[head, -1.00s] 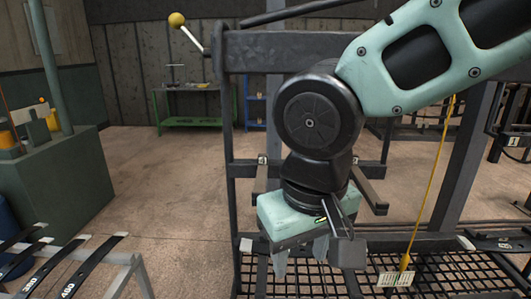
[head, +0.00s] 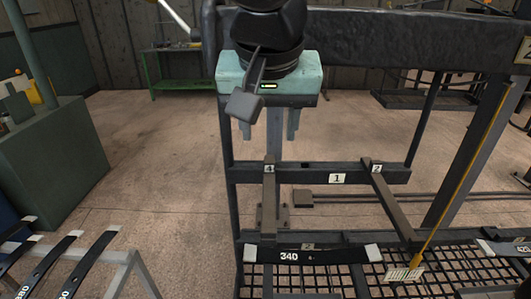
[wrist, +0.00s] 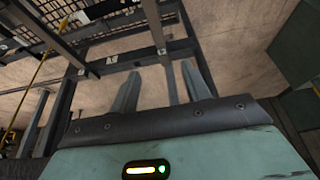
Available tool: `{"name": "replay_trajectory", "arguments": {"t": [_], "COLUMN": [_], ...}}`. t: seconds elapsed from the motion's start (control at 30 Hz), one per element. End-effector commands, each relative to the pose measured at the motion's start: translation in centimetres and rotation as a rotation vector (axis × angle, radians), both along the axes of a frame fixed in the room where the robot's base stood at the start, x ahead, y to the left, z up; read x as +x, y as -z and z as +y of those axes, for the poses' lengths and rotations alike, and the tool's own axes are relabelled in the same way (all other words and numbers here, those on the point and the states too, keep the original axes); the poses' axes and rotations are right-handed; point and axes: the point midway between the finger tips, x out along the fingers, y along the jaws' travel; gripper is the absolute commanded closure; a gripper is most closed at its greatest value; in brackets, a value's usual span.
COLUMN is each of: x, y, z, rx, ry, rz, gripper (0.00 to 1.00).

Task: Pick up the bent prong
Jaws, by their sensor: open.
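Two dark prongs reach forward from the rack's crossbar. The left prong (head: 268,205), tagged 4, looks straight; the right prong (head: 395,204), tagged 2, slants down to the right. I cannot tell from these views which one is bent. My gripper (head: 270,138) points down above and behind the left prong, with its fingers apart and nothing visibly held. In the wrist view my gripper (wrist: 160,68) has its fingers spread, with a grey post visible beyond them. The left prong (wrist: 155,22) shows past the fingertips, and the right prong (wrist: 68,45) lies farther left.
The rack's crossbar (head: 320,175) carries a tag 1. A leaf spring (head: 310,255) marked 340 lies across the mesh shelf (head: 330,280) below. A yellow cord (head: 470,165) hangs at right with a tag. More leaf springs (head: 55,260) lie at lower left. The floor at left is open.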

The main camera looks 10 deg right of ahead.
Motion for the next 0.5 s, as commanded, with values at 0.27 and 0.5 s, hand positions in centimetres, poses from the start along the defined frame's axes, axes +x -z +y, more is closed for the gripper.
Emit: {"name": "replay_trajectory", "arguments": {"t": [0.27,0.5], "x": [1.2,3.0], "y": [2.8,7.4], "z": [-0.3,-0.7], "rx": [-0.004,-0.006], "ry": [0.003,0.002], "rz": [0.004,0.004], "gripper": [0.53,0.53]}}
